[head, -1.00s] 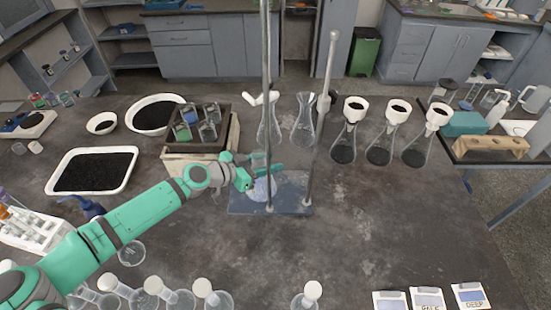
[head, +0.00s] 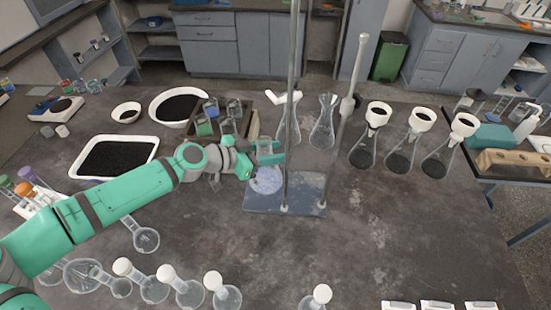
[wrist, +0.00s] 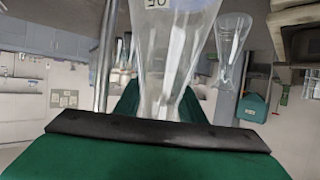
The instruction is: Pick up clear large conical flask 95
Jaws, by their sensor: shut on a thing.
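My gripper (head: 268,152) is at the left of the metal stand and is shut on a clear conical flask. In the head view the flask's round, pale body (head: 266,181) shows below my fingers, over the stand's base plate; I cannot tell if it touches the plate. In the wrist view the held flask (wrist: 168,60) fills the middle, with a white label partly cut off at the top edge. The dark finger pad (wrist: 160,130) crosses in front of it. I cannot read the number 95 on any flask.
The stand (head: 290,100) has two tall rods close to my gripper. Clear flasks (head: 324,125) stand just behind it, and several with dark contents (head: 398,160) are at right. A crate of jars (head: 246,125) is left. Stoppered flasks (head: 188,293) line the front.

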